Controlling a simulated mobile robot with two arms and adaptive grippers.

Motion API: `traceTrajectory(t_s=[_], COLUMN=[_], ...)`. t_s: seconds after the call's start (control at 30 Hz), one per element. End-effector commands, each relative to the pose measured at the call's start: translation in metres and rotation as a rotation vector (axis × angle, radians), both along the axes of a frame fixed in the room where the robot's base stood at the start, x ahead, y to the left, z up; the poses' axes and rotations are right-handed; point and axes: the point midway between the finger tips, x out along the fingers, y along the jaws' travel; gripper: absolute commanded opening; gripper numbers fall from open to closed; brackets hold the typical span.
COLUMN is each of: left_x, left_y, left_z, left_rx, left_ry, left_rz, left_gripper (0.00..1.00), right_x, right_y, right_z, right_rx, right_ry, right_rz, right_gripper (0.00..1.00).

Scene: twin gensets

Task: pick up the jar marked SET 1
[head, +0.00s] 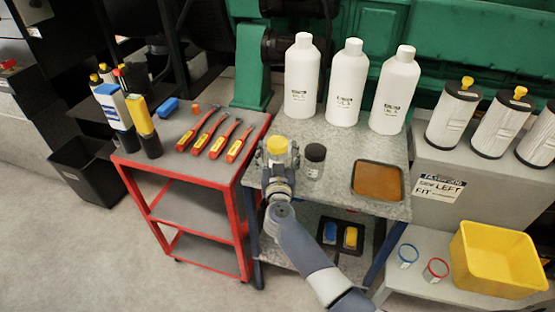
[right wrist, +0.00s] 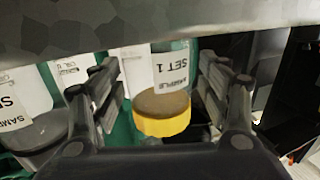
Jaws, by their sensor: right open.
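The jar marked SET 1 has a yellow lid (head: 277,144) and stands upright on the grey speckled bench top (head: 335,205), near its left edge. My right gripper (head: 278,160) is open around it, one finger on each side, and hides most of its body in the head view. In the right wrist view the jar (right wrist: 170,75), upside down in the picture, shows its SET 1 label and yellow lid between the open fingers (right wrist: 163,105); gaps show beside the lid. A second jar with a dark lid (head: 316,153) stands just right of the gripper. My left gripper is out of view.
Several white bottles (head: 345,85) stand behind the jars. A brown-filled tray (head: 377,181) lies at the bench's right. A red-framed cart (head: 180,170) with screwdriver-like tools adjoins on the left. A yellow bin (head: 497,262) sits on a low shelf at right.

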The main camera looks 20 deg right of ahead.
Motion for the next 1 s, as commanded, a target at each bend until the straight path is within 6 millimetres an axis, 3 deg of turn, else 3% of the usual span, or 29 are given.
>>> traceTrajectory(t_s=[0.17,0.4,0.77,1.0], left_x=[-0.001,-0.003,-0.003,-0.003], left_y=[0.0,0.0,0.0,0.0], left_z=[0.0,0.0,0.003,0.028], left_rx=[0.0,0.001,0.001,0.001], left_ry=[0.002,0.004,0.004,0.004], left_rz=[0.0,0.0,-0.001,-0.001], left_gripper=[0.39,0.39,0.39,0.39], right_x=[0.0,0.0,0.0,0.0], right_y=[0.0,0.0,0.0,0.0], right_z=[0.0,0.0,0.004,0.045], right_rx=[0.0,0.0,0.0,0.001], right_ry=[0.001,0.001,0.0,-0.002], right_rz=[0.0,0.0,0.0,0.0], right_gripper=[0.69,0.22,0.22,0.22])
